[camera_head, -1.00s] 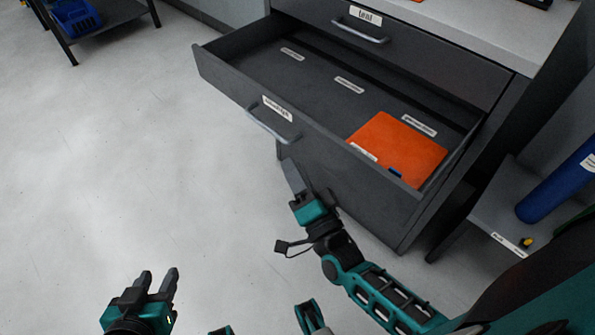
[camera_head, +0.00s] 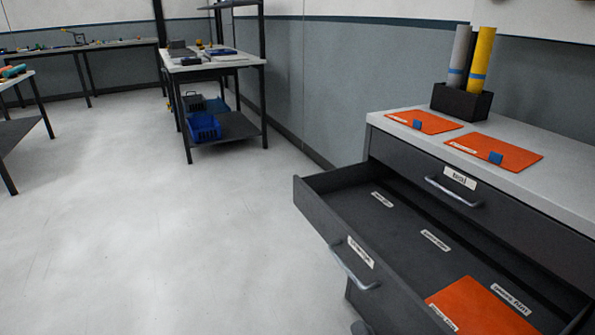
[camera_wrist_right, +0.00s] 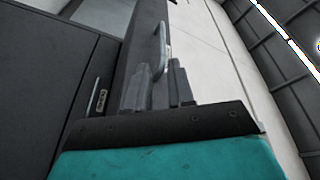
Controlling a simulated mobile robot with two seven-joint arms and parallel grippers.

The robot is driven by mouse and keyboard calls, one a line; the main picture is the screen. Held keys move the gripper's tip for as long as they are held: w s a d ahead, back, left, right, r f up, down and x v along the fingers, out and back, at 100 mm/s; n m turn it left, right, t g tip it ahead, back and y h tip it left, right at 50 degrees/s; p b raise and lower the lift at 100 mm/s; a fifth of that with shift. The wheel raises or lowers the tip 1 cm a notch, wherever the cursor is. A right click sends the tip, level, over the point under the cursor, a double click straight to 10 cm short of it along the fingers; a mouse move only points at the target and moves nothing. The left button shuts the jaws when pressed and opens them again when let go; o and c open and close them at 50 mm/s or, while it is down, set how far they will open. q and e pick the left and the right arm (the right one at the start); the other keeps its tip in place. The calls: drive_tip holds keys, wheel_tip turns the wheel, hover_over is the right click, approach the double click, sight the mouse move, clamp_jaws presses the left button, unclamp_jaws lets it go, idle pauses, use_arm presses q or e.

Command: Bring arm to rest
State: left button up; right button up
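My right gripper (camera_wrist_right: 160,85) shows in the right wrist view with its two grey fingers apart and a narrow empty gap between them. The open drawer's handle (camera_wrist_right: 162,50) appears beyond the fingertips. I cannot tell the exact distance. My left gripper is not in view.
The dark drawer (camera_head: 400,235) stands pulled out, with an orange sheet (camera_head: 480,308) inside. On the cabinet top (camera_head: 555,190) lie two orange sheets (camera_head: 424,121) and a holder (camera_head: 461,101) with grey and yellow rolls. A shelf table (camera_head: 228,128) stands behind. The floor (camera_head: 170,230) at left is clear.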

drive_tip(key=s+f+n+g, duration=0.4)
drive_tip(key=s+n+g, duration=0.4)
drive_tip(key=n, duration=0.3)
use_arm(q)
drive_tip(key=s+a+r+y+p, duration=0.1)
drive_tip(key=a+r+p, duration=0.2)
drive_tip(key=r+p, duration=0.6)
drive_tip(key=p, duration=0.4)
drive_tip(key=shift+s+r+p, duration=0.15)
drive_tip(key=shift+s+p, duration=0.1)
drive_tip(key=shift+p, duration=0.05)
use_arm(e)
drive_tip(key=s+d+r, duration=0.2)
drive_tip(key=d+r, duration=0.1)
drive_tip(key=r, duration=0.6)
drive_tip(key=shift+s+n+g, duration=0.25)
drive_tip(key=shift+n+g, duration=0.05)
drive_tip(key=shift+n, duration=0.1)
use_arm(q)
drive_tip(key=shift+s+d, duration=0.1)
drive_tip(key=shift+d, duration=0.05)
use_arm(e)
drive_tip(key=shift+d, duration=0.1)
